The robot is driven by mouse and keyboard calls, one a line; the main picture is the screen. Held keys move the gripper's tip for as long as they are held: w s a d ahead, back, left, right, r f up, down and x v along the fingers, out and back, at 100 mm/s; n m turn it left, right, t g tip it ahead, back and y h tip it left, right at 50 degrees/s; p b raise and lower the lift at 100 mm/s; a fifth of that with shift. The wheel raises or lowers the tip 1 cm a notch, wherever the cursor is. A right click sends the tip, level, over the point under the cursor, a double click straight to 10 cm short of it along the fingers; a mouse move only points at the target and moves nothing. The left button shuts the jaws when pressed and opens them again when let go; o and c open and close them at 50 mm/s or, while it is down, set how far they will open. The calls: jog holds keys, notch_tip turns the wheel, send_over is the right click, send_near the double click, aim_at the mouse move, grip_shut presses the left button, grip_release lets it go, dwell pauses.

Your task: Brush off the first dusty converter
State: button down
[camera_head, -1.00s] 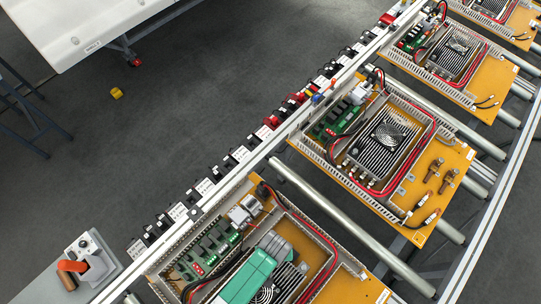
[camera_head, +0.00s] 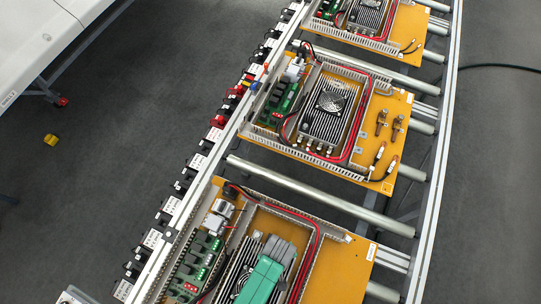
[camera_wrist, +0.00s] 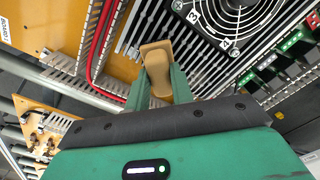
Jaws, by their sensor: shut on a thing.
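The nearest converter, a dark finned box (camera_head: 236,272) with a round fan, sits on the bottom board in the head view. My green gripper (camera_head: 264,277) is over it and hides much of it. In the wrist view the converter's grey fins (camera_wrist: 192,60) and fan (camera_wrist: 243,10) show close beyond my fingers. My gripper (camera_wrist: 158,80) is shut on a tan brush (camera_wrist: 157,58), of which a blocky end and narrower body show. Its bristles cannot be made out, nor whether it touches the fins. I cannot tell how dusty this converter is.
More boards stand farther along the rails, with a second converter (camera_head: 328,112) and a third (camera_head: 368,13). Green circuit boards (camera_head: 197,265), red cables (camera_head: 318,235) and slotted ducts (camera_head: 330,225) surround the converters. Metal rollers (camera_head: 320,195) lie between boards. A yellow object (camera_head: 51,140) lies on the floor.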

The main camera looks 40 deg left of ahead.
jog(key=shift+w+d+r, duration=0.1)
jog(key=shift+w+d, duration=0.15)
jog(key=shift+d, duration=0.55)
jog(key=shift+w+d, duration=0.25)
jog(key=shift+d, duration=0.55)
jog(key=shift+a, duration=0.1)
jog(key=shift+s+a, duration=0.3)
jog(key=shift+a, duration=0.5)
jog(key=shift+s+a, duration=0.25)
jog(key=shift+a, duration=0.5)
jog(key=shift+s+a+f, duration=0.1)
jog(key=shift+s+a, duration=0.2)
jog(key=shift+a, duration=0.55)
jog(key=shift+s+a+f, duration=0.1)
jog(key=shift+s+a, duration=0.2)
jog(key=shift+a, duration=0.5)
jog(key=shift+s+a+r, duration=0.1)
jog(key=shift+s+a, duration=0.25)
jog(key=shift+a, duration=0.65)
jog(key=shift+s+a+r, duration=0.1)
jog(key=shift+s+a, duration=0.25)
jog(key=shift+a, duration=0.6)
jog(key=shift+s+a, duration=0.35)
jog(key=shift+a, duration=0.65)
